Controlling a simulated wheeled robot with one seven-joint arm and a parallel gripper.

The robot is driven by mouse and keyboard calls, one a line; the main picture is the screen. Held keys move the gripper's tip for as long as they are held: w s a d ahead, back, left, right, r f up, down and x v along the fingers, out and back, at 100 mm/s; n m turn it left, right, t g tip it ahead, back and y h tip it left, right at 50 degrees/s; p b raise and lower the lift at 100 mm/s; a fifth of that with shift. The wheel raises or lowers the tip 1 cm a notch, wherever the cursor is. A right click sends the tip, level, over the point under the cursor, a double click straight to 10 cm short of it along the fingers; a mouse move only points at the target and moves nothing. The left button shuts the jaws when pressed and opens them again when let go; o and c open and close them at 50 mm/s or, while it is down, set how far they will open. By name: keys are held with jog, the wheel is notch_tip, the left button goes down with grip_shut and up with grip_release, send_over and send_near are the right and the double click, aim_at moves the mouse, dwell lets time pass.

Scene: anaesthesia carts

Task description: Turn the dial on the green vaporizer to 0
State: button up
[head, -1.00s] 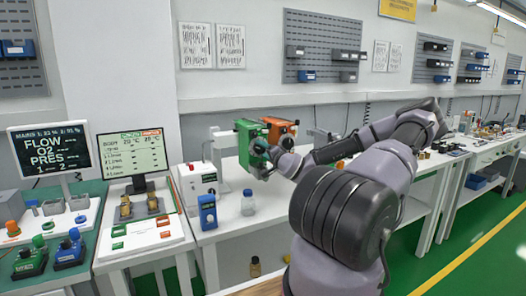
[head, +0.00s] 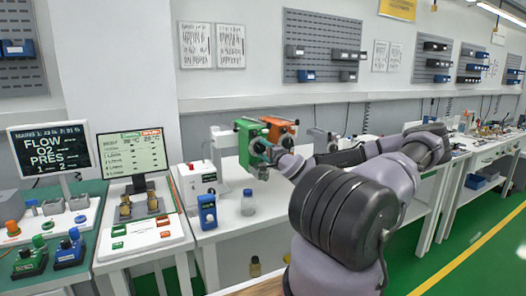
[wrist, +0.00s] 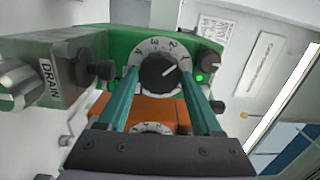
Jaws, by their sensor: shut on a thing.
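The green vaporizer (head: 246,140) stands on a mount at the back of the bench; its green body (wrist: 120,42) fills the top of the wrist view. Its black dial knob (wrist: 160,75) sits in a white numbered ring. The white pointer line slants to the upper right, toward the low numerals; the exact reading is unclear. My gripper (wrist: 159,70) has its two teal fingers on either side of the knob, shut on it. In the head view my gripper (head: 272,155) is at the green vaporizer's front, and the dial is hidden.
An orange vaporizer (head: 281,124) stands right beside the green one; its dial ring (wrist: 152,128) shows between my fingers. A grey block marked DRAIN (wrist: 35,78) is close by. A blue device (head: 208,212) and a clear bottle (head: 248,203) stand on the bench below.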

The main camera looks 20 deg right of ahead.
jog(key=shift+f, duration=0.1)
jog(key=o, duration=1.4)
jog(key=s, duration=0.7)
jog(key=s+d, duration=0.1)
jog(key=s, duration=0.2)
jog(key=shift+s+f, duration=0.15)
jog(key=shift+s, duration=0.25)
